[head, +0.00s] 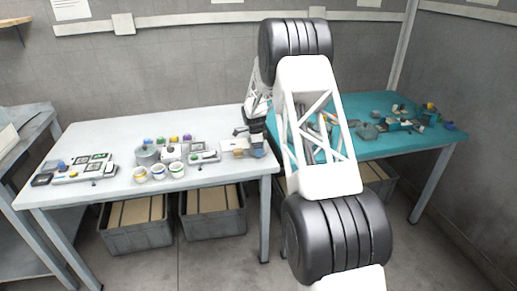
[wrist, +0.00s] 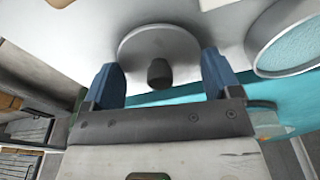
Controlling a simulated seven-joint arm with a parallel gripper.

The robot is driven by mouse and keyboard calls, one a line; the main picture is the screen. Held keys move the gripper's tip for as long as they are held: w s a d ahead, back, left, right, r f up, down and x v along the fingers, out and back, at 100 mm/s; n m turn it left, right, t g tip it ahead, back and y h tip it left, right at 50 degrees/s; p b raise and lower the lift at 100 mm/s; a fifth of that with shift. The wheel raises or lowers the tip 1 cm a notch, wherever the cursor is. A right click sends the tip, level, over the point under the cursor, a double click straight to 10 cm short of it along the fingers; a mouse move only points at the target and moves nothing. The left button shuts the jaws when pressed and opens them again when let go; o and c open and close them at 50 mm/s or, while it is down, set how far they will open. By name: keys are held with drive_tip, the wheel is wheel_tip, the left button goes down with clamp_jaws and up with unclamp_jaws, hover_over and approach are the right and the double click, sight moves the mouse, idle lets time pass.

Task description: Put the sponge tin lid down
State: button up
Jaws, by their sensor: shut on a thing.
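The sponge tin lid (wrist: 140,42) is a flat grey disc with a dark knob, seen between the blue fingers of my gripper (wrist: 160,75) in the wrist view. My gripper is shut on the lid, with a finger at either side of its rim. A round grey tin (wrist: 257,58) with a light blue, sponge-like inside stands open to the right of the lid, partly cut off by the picture edge. In the head view my gripper (head: 257,150) is at the right end of the white table; the lid cannot be made out there.
The white table (head: 95,135) holds several small jars (head: 158,172), a grey pot (head: 147,155) and trays of small parts (head: 72,178). A teal table (head: 385,150) with scattered parts adjoins on the right. Grey bins (head: 215,222) stand under the white table.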

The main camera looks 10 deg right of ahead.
drive_tip(key=shift+f, duration=0.15)
drive_tip(key=o, duration=0.7)
drive_tip(key=shift+o, duration=0.2)
wheel_tip(320, 180, up, 12)
drive_tip(key=a, duration=0.1)
drive_tip(key=shift+w+a, duration=0.15)
drive_tip(key=shift+a, duration=0.05)
idle(0.5)
